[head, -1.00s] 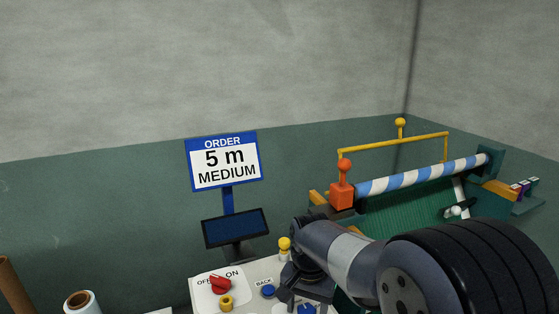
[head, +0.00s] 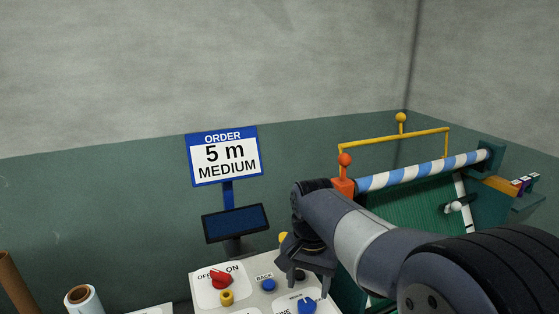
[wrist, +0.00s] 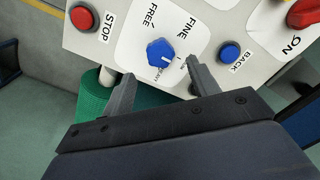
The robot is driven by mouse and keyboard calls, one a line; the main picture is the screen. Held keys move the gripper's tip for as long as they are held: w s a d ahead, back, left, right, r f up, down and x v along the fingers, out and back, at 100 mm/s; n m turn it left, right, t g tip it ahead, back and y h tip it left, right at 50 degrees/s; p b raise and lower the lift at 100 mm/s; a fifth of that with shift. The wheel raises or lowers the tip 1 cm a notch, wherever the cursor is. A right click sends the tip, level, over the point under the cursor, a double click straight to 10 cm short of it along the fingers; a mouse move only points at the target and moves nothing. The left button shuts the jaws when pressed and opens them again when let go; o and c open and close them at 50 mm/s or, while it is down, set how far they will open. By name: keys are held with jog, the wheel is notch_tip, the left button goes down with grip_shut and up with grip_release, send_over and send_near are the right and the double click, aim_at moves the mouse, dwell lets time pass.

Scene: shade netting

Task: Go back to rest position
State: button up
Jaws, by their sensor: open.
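My gripper (head: 305,285) hangs over the white control panel (head: 254,300), with its jaws apart and nothing between them. In the wrist view my gripper (wrist: 157,72) has one finger on each side of the view of the blue pointer knob (wrist: 160,52), marked FREE and FINE. The fingers look apart from the knob. In the head view the blue knob (head: 307,306) shows low, just below the gripper. My arm hides part of the panel and the machine behind it.
The panel carries a red ON/OFF knob (head: 221,279), a yellow knob (head: 227,297), a blue BACK button (head: 268,285) and a red STOP button (wrist: 82,18). A screen (head: 236,222) and order sign (head: 224,158) stand behind. A striped roller (head: 425,171) and orange lever (head: 344,176) are right.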

aim_at(308, 305)
notch_tip(308, 305, up, 5)
notch_tip(308, 305, down, 11)
jog(key=shift+r, duration=0.1)
jog(key=shift+f+n, duration=0.2)
jog(key=shift+n, duration=0.1)
jog(key=n, duration=0.6)
jog(key=shift+d+b, duration=0.1)
jog(key=shift+b, duration=0.2)
jog(key=n+b, duration=0.1)
jog(key=n, duration=0.5)
notch_tip(308, 305, up, 11)
jog(key=shift+f, duration=0.2)
